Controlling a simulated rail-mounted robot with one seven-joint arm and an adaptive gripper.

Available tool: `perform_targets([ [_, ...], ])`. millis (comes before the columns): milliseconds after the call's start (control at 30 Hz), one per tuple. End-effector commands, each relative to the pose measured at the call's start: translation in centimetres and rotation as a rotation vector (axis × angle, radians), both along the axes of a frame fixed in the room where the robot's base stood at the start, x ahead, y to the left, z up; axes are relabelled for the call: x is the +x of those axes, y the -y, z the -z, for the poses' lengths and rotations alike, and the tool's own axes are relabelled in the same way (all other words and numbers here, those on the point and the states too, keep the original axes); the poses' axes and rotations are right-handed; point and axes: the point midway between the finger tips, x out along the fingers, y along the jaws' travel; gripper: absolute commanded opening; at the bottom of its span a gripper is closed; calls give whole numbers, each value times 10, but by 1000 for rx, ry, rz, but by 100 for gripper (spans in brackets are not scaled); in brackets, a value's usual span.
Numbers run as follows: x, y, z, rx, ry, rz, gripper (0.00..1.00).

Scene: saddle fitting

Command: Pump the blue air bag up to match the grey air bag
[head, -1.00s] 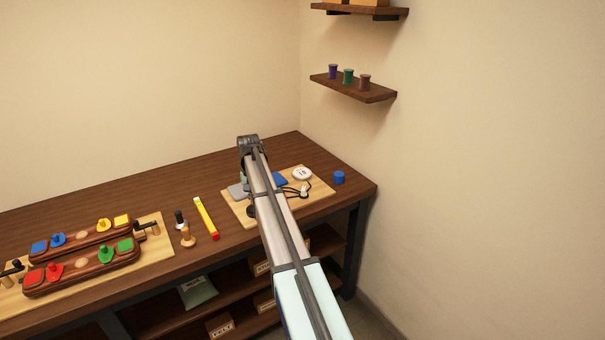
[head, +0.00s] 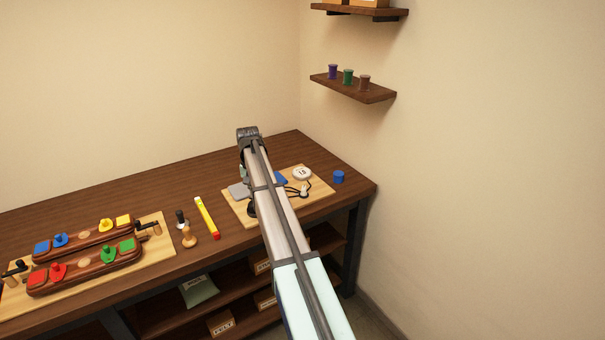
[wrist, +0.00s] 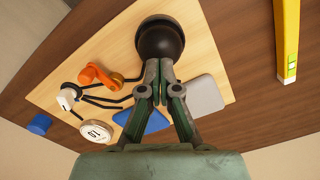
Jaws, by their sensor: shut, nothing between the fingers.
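My gripper (wrist: 160,72) is shut and empty in the wrist view, pointing at the black rubber bulb (wrist: 160,36). Its fingertips overlap the bulb's near edge; I cannot tell whether they touch it. The blue air bag (wrist: 152,124) lies partly hidden behind my fingers; it also shows beside my arm in the head view (head: 281,179). The grey air bag (wrist: 206,94) lies flat to the right. An orange lever (wrist: 92,74) and a white round gauge (wrist: 97,133) are at the left; the gauge's reading is unclear. Black hoses run among them. In the head view my arm hides the gripper's tips.
The pale board (head: 319,188) sits on the brown bench (head: 330,158). A blue cylinder (head: 339,177) stands right of it, a yellow bar (head: 206,217) left. A stamp-like wooden piece (head: 188,236) and a colourful peg assembly (head: 85,258) stand further left. The bench's back is clear.

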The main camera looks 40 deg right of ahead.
Motion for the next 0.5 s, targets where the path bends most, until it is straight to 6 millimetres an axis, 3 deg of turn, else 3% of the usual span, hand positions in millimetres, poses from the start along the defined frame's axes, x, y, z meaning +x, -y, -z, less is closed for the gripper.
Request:
perform_targets([
  [500, 0, 0, 10, 0, 0, 0, 0],
])
